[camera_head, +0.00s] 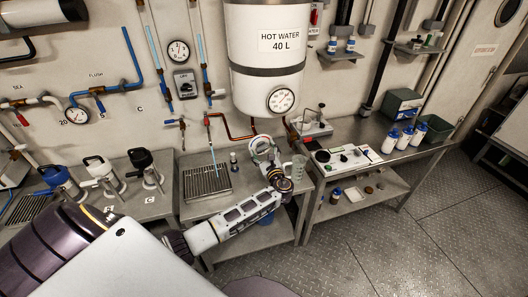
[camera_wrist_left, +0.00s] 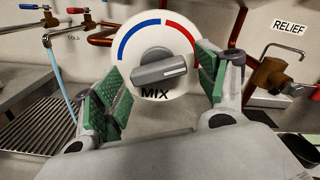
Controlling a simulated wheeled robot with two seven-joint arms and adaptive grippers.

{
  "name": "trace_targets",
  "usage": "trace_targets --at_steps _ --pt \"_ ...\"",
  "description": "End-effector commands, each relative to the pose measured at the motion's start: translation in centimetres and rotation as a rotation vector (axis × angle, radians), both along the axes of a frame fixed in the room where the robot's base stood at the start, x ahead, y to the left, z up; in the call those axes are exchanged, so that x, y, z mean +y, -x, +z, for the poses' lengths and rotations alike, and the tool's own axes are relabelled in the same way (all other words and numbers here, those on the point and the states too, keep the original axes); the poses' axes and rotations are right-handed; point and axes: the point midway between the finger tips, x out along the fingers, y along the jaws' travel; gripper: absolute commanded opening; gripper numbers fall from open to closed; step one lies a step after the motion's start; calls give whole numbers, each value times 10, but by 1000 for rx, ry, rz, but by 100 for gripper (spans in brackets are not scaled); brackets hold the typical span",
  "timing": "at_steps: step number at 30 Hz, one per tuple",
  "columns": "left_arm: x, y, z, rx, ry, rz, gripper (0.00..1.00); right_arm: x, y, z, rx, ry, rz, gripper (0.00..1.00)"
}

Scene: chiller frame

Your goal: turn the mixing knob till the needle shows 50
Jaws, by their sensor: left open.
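The mixing knob (camera_wrist_left: 160,68) is a grey lever-like handle on a round white dial with a blue and red arc above the word MIX. The handle lies nearly level, its right end slightly higher. My left gripper (camera_wrist_left: 165,84) is open, its green-padded fingers on either side of the knob with gaps to the handle. In the head view my left gripper (camera_head: 264,148) is at the white dial below the tank and hides much of it. A round gauge (camera_head: 281,100) is on the tank and another (camera_head: 178,51) on the wall; their needles are too small to read. My right gripper is out of view.
The hot water tank (camera_head: 265,50) hangs above the dial. A drain grate (camera_head: 207,182) and a glass jug (camera_head: 298,167) are on the bench.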

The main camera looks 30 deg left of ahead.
Motion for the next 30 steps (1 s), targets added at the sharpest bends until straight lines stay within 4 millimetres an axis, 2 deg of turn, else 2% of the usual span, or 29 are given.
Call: trace_targets --at_steps 2,12,23,30 --pt "0 0 0 0 0 0 71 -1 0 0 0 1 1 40" --pt "0 0 0 -1 1 0 28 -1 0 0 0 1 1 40" --pt "-1 0 -1 -29 25 0 28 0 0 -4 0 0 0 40" --pt "-1 -1 -2 -104 90 0 28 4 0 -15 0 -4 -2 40"
